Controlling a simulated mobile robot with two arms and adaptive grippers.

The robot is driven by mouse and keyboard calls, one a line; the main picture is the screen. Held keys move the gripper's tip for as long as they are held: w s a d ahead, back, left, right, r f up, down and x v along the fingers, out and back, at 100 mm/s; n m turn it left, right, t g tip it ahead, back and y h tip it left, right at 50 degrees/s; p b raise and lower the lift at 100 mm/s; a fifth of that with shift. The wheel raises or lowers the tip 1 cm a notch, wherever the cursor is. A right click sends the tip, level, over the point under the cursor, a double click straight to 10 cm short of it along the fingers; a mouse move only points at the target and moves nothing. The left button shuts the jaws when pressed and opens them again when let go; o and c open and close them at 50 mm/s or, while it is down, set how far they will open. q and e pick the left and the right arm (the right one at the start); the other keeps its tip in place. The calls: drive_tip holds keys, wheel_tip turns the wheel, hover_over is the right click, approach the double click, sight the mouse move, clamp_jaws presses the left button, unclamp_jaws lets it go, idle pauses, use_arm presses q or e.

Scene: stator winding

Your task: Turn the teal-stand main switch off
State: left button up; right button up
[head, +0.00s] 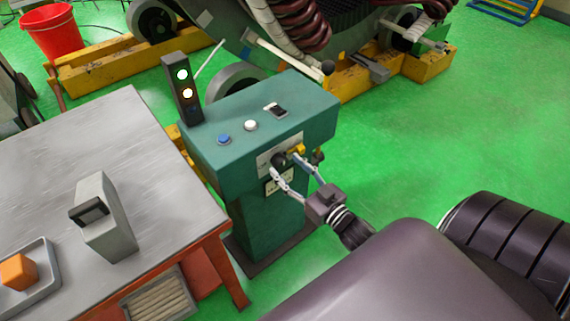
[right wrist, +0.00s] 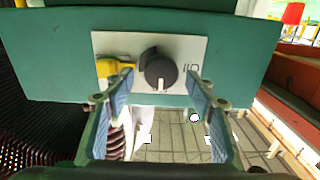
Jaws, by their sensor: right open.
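The teal stand (head: 240,115) stands at the centre of the head view, beside the table. Its main switch is a dark round knob (right wrist: 159,68) on a pale plate on the stand's front; the knob also shows in the head view (head: 279,160). The knob's white mark is at the bottom in the right wrist view. Printed marks sit right of the knob, too small to read surely. My right gripper (right wrist: 160,90) is open, its fingers spread either side of the knob, with nothing held. I cannot tell whether they touch it. My left gripper is out of view.
A yellow part (right wrist: 115,68) sits close beside the knob. The stand's top carries a blue button (head: 224,139), a white button (head: 250,125), a small rocker (head: 276,110) and a light post (head: 183,88) with two lit lamps. A metal table (head: 110,140) is to the left.

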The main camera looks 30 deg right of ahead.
drive_tip(key=shift+w+a, duration=0.2)
drive_tip(key=shift+w, duration=0.65)
drive_tip(key=c, duration=1.2)
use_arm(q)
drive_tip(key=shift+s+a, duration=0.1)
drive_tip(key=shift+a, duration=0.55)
use_arm(e)
drive_tip(key=shift+o, duration=0.2)
